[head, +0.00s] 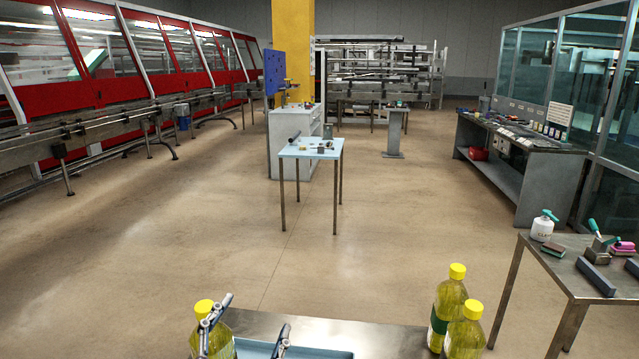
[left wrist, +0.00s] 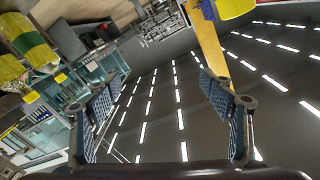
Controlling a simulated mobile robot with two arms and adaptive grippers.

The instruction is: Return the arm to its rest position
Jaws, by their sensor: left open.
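My left gripper (head: 249,322) shows at the bottom of the head view, just left of centre. Its two fingers stand apart. In the left wrist view the fingers (left wrist: 160,105) are open with nothing between them; the background is tilted, with ceiling lights behind them. In the head view a yellow bottle (head: 220,343) stands right behind the left finger, partly hidden by it; I cannot tell whether they touch. Two more yellow-capped bottles (head: 447,300) and (head: 464,335) stand at the right of the near table. My right gripper is not in view.
The near metal table (head: 360,331) carries a light-blue tray (head: 325,354), cut off by the frame. A side table (head: 545,270) with a spray bottle (head: 543,226) and dark blocks stands at right. A small light-blue table (head: 312,155) stands farther off. Open floor lies between.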

